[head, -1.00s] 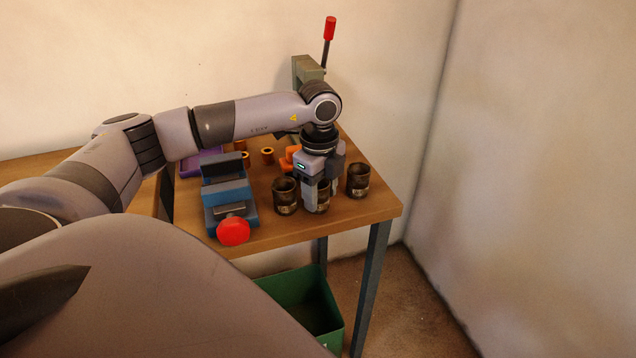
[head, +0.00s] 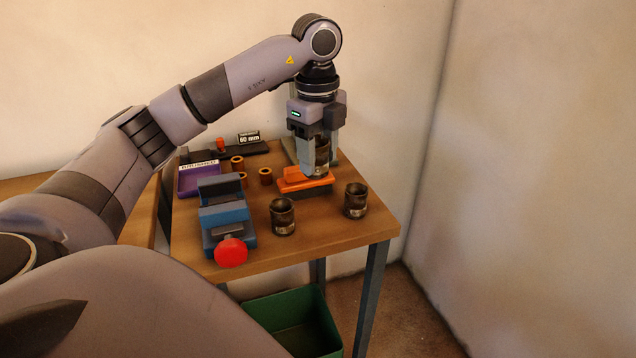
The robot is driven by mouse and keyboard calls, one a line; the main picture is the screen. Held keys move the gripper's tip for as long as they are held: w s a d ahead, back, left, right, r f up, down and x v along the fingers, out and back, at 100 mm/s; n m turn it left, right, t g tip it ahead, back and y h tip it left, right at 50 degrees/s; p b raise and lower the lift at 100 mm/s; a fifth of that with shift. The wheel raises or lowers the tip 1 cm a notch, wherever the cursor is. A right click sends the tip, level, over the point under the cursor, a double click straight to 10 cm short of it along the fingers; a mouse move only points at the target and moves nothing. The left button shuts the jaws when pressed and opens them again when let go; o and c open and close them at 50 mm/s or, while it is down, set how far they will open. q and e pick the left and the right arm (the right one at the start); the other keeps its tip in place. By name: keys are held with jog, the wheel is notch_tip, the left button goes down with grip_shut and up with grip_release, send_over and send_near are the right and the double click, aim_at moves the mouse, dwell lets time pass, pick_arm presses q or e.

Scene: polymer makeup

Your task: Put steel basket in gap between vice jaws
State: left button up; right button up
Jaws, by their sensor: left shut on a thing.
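My left gripper (head: 316,162) is shut on a dark, cylindrical steel basket (head: 322,150), held above the table and partly hidden by a finger. Two similar dark baskets stand upright on the table: one (head: 282,217) to the right of the vice, the other (head: 355,201) near the table's right side. The blue vice (head: 228,221) with dark jaws and a red knob (head: 231,252) stands at the table's front left, to the left of and below the gripper in the picture. A gap shows between its jaws. My right gripper is not in view.
An orange block-like thing (head: 296,181) lies behind the two baskets. A green bin (head: 300,322) stands below the table.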

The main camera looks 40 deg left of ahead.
pick_arm(q)
notch_tip(320, 180, up, 6)
jog(key=r+p, duration=0.1)
jog(key=p, duration=0.1)
jog(key=s+a+r+m+p, duration=0.2)
jog(key=s+a, duration=0.4)
jog(key=a, duration=0.1)
jog(key=s+a+r+m+p, duration=0.3)
jog(key=s+a, duration=0.3)
jog(key=a, duration=0.2)
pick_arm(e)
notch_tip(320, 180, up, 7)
pick_arm(q)
jog(key=b, duration=1.3)
send_near(220, 187)
notch_tip(220, 187, down, 2)
jog(key=s+d, duration=0.1)
jog(key=d, duration=0.2)
jog(key=shift+s+f, duration=0.1)
jog(key=shift+f, duration=0.65)
notch_tip(220, 187, down, 3)
jog(key=shift+f+b, duration=0.2)
jog(key=shift+b, duration=0.3)
jog(key=shift+f, duration=0.4)
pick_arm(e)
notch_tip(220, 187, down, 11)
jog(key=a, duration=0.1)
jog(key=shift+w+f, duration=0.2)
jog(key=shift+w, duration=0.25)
